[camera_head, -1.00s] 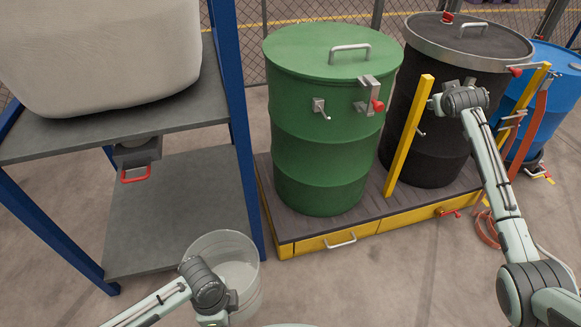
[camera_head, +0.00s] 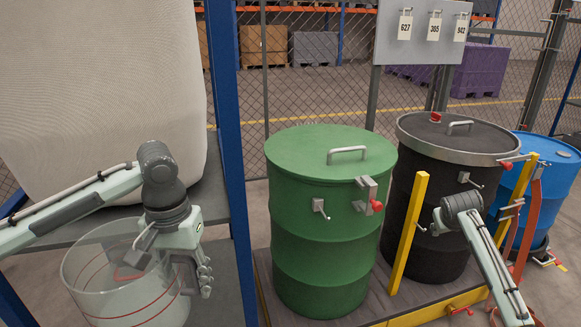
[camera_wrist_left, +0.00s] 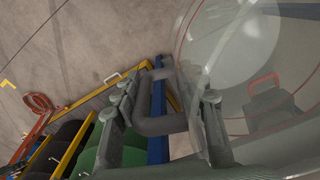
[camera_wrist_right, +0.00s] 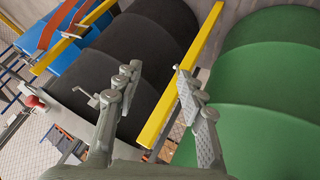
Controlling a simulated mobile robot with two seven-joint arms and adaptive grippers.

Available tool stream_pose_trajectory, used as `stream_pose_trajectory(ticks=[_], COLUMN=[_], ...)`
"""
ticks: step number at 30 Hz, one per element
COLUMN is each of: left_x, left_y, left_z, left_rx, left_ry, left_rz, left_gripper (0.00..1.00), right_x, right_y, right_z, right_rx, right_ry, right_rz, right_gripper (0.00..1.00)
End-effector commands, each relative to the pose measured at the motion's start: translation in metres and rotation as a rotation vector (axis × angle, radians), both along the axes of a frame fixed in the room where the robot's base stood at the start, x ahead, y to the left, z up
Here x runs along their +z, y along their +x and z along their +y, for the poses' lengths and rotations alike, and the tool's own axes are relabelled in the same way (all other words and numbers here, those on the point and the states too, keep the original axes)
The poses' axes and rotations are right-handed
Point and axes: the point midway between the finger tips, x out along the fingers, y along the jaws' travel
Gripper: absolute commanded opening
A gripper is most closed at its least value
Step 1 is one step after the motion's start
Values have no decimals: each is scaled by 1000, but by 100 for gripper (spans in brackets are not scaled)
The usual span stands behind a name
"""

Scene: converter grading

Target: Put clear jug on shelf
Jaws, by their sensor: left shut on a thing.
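The clear jug (camera_head: 105,296), with red lines around it, is at the lower left in the head view, in front of the shelf rack. My left gripper (camera_head: 183,262) is shut on its grey handle, which shows between the fingers in the left wrist view (camera_wrist_left: 160,124). The jug is held up and looks roughly upright. The rack has a blue post (camera_head: 229,150) and grey shelf boards; the lower board (camera_head: 218,285) is partly hidden by my gripper and the jug. My right gripper (camera_wrist_right: 158,82) is open and empty near a yellow post, in front of the drums.
A large pale container (camera_head: 100,90) fills the upper shelf. A green drum (camera_head: 320,235), a black drum (camera_head: 440,190) and a blue drum (camera_head: 560,185) stand to the right. A yellow post (camera_head: 408,230) rises between the green and black drums.

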Motion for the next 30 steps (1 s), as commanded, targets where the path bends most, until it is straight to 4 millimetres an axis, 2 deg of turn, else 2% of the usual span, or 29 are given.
stream_pose_trajectory(ticks=[1, 3, 8, 11, 14, 17, 21, 27, 30], left_x=[16, 9, 9, 9, 9, 9, 9, 9, 9], left_y=[3, 0, 0, 1, 1, 1, 1, 1, 1], left_z=[3, 2, 1, 1, 1, 1, 1, 1, 1], left_rx=[50, 42, 40, 40, 39, 39, 39, 38, 38], left_ry=[5, 3, 2, 2, 2, 2, 2, 2, 2], left_rz=[-8, 1, 0, 0, 0, -1, -1, -1, -1], left_gripper=[0, 0, 0, 0, 0, 0, 0, 0, 0], right_x=[-2, -25, -65, -92, -124, -154, -188, -213, -217], right_y=[-2, -18, -53, -82, -120, -167, -239, -334, -369], right_z=[0, 10, 30, 45, 62, 80, 105, 133, 141], right_rx=[-4, 11, 38, 56, 75, 94, 112, 123, 124], right_ry=[2, 9, 24, 37, 56, 80, 118, 171, 189], right_rz=[11, 34, 75, 106, 146, 191, 254, 333, 361], right_gripper=[40, 40, 40, 40, 40, 40, 40, 40, 40])
